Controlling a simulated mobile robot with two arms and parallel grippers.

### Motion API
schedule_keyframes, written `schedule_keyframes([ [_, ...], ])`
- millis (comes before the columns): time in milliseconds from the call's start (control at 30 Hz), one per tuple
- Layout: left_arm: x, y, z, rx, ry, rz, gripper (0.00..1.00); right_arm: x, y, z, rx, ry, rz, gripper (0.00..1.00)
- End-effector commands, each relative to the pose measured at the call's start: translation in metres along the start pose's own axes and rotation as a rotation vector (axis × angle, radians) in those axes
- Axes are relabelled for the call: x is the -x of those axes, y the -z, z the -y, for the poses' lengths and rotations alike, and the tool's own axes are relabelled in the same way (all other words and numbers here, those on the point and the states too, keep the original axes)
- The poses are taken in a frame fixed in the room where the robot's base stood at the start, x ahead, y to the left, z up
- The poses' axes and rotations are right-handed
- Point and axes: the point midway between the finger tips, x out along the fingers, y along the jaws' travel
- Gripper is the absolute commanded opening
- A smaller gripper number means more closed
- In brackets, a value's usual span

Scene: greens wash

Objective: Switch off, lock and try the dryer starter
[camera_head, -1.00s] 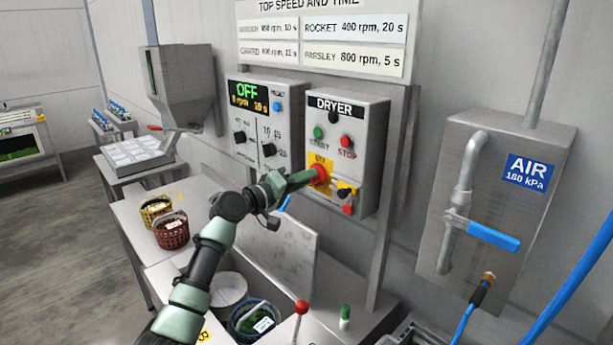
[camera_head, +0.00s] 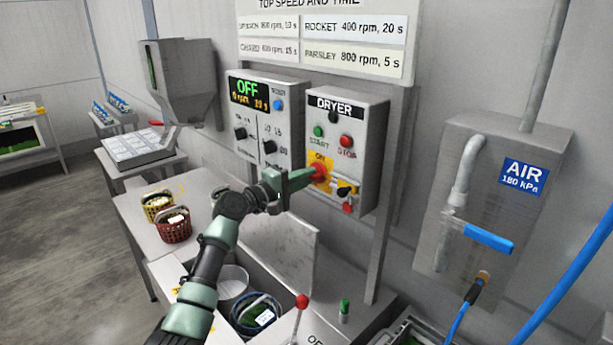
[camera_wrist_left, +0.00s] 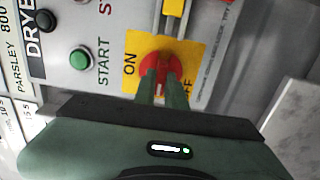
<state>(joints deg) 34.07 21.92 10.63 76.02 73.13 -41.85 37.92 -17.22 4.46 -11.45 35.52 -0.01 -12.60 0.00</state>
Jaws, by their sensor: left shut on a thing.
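The grey dryer starter box (camera_head: 372,130) hangs on the wall panel, with a green START button (camera_head: 318,131) and a red STOP button (camera_head: 345,141). Its red rotary switch (camera_head: 320,172) sits on a yellow ON/OFF plate (camera_wrist_left: 131,50). My left gripper (camera_head: 308,177) is shut on the switch knob, which also shows in the left wrist view (camera_wrist_left: 160,66). The fingers partly cover the knob, so its exact setting is unclear. A small black and yellow item (camera_head: 346,188) with a red piece (camera_head: 348,208) hangs right of the switch. My right gripper is out of view.
A spinner control box (camera_head: 265,95) reading OFF is left of the starter. An air box (camera_head: 480,200) with a blue valve handle is on the right.

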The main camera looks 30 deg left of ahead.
Motion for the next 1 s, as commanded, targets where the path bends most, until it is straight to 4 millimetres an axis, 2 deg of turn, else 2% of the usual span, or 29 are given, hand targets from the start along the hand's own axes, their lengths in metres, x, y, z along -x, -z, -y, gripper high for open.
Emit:
schedule_keyframes([
  [333, 0.0, 0.001, 0.001, 0.008, 0.001, -0.001, 0.0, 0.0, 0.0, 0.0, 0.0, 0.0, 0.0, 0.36],
  [400, 0.0, 0.0, 0.001, 0.007, 0.001, -0.001, 0.26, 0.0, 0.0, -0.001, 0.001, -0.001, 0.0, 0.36],
  [433, 0.0, 0.0, 0.001, 0.007, 0.001, -0.001, 0.33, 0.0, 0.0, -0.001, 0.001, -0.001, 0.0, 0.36],
  [767, 0.001, 0.0, 0.001, 0.004, 0.0, -0.001, 0.33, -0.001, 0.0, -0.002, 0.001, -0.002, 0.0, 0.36],
  [867, 0.009, 0.001, 0.003, 0.002, 0.0, -0.001, 0.33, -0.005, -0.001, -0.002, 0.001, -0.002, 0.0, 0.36],
  [1000, 0.033, 0.001, 0.005, -0.001, 0.002, -0.002, 0.33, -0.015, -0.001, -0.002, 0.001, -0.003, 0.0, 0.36],
])
